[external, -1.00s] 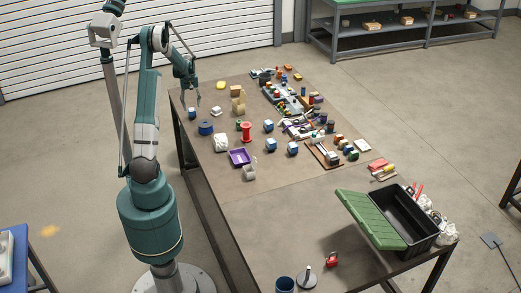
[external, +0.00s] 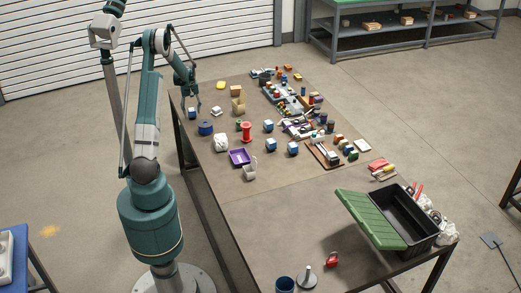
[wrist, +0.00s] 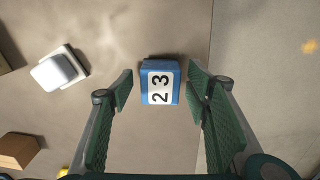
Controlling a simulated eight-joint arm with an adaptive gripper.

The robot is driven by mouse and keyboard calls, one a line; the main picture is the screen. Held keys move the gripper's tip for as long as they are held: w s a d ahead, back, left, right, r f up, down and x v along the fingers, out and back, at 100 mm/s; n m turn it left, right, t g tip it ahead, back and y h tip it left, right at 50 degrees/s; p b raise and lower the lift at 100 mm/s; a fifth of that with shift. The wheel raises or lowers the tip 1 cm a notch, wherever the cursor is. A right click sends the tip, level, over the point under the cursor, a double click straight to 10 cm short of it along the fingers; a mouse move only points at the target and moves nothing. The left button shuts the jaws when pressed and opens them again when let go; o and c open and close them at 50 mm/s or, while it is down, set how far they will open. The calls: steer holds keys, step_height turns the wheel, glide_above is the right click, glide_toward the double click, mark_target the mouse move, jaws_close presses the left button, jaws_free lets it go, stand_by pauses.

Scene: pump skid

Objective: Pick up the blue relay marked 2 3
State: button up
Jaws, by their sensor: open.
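The blue relay marked 2 3 (wrist: 160,82) has a white label on top and lies on the table in the middle of the wrist view. In the external view it is the small blue block (external: 193,111) at the table's left edge. My gripper (wrist: 161,92) is open, with one green finger on either side of the relay and a gap on both sides. In the external view my gripper (external: 193,99) hangs just over the relay. I cannot tell exactly how high the fingertips are above the table.
A white block on a pale base (wrist: 60,70) lies left of the relay, and a brown block (wrist: 17,150) lies at lower left in the wrist view. The table edge (wrist: 207,50) runs close on the right.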

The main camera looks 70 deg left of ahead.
mark_target(192, 109)
steer(key=shift+c, duration=0.7)
steer(key=c, duration=0.9)
steer(key=shift+r, duration=0.1)
steer(key=shift+r+p, duration=0.4)
steer(key=shift+r, duration=4.5)
